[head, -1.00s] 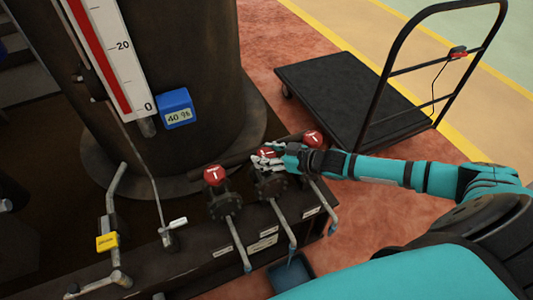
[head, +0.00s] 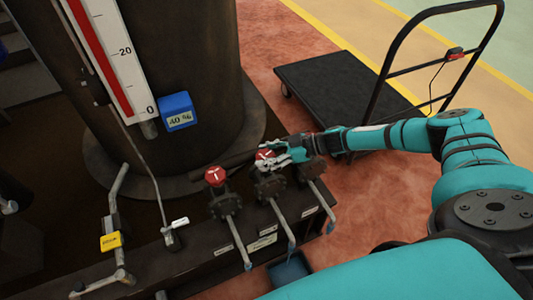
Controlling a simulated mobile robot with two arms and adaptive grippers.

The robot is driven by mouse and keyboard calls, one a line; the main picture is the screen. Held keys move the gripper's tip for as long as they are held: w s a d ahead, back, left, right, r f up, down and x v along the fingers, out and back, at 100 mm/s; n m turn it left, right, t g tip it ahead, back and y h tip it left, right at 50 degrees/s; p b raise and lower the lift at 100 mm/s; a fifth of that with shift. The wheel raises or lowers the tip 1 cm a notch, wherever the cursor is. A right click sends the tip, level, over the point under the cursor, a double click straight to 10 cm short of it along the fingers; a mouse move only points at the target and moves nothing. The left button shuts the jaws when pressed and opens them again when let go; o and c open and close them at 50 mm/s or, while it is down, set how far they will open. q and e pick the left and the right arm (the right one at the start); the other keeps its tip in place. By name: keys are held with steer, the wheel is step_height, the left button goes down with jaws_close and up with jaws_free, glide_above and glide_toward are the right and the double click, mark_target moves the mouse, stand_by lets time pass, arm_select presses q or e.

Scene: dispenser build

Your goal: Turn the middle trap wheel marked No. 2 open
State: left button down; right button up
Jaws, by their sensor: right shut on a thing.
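Three traps stand in a row on the dark bench (head: 190,262). The middle red trap wheel (head: 264,155) has a white mark and sits on a dark valve body (head: 270,186). My right gripper (head: 272,157) reaches in from the right and is shut on this wheel, its fingers covering part of it. The left red wheel (head: 215,175) is free and fully visible. The right trap body (head: 313,168) shows beneath my gripper, but its wheel is hidden behind my gripper and wrist. My left gripper is not in view.
A big dark tank (head: 180,70) with a red level scale (head: 105,50) and a blue "40 %" box (head: 178,111) rises behind the traps. A blue bin (head: 289,270) is below the spouts. A black cart (head: 345,90) stands behind my right arm.

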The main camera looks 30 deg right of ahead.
steer(key=shift+w+r, duration=0.1)
stand_by(0.3)
steer(key=o, duration=1.1)
steer(key=shift+a, duration=0.1)
steer(key=shift+d, duration=0.2)
steer(key=v, duration=1.1)
steer(key=shift+d, duration=0.3)
